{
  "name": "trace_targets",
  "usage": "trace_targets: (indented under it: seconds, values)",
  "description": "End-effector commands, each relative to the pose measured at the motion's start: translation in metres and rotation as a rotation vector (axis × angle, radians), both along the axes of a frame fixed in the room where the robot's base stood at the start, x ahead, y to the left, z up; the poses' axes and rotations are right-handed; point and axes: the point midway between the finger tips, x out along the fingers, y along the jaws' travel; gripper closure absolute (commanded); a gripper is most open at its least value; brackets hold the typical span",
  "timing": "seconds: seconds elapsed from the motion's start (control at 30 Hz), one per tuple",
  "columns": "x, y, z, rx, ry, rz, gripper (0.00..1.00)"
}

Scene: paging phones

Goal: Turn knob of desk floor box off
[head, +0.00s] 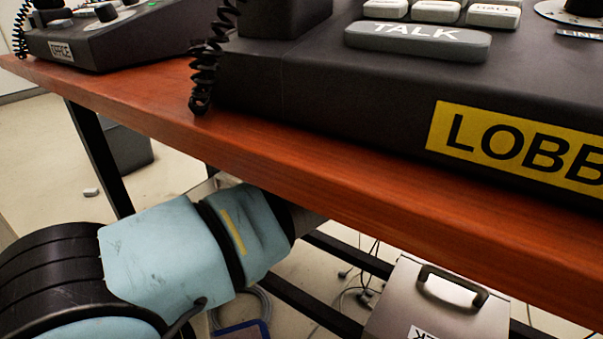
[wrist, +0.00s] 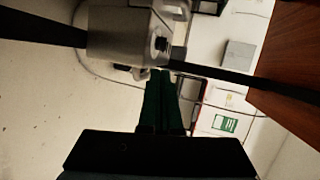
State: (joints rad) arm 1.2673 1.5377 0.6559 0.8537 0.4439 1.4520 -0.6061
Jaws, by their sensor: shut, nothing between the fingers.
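A grey metal box (wrist: 122,38) shows at the top of the wrist view, with a small black knob (wrist: 161,44) on its side. My gripper (wrist: 160,73) is shut and empty, its dark green fingers pointing at the box, with the tips just below the knob. I cannot tell whether they touch it. In the head view, a grey floor box (head: 402,287) with a black handle (head: 455,284) stands under the desk, its label cut off by the lower edge. I cannot tell for sure whether both views show the same box. The tabletop hides my gripper in the head view.
The wooden desk (head: 300,175) spans the head view above my arm, close to it. Phones, one labelled LOBB (head: 525,145) and one OFFICE (head: 62,51), stand on it. Dark desk legs (head: 98,155), rails and loose cables (head: 360,290) are below. Pale floor is open at left.

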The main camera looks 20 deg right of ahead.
Motion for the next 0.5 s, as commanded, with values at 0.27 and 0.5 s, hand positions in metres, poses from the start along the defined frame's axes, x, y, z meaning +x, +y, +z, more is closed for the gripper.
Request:
trace_targets:
  seconds: [0.27,0.5]
  values:
    - [0.029,0.044,-0.018,0.001,0.003,0.004,1.0]
    - [0.054,0.08,-0.028,-0.001,0.0,0.004,1.0]
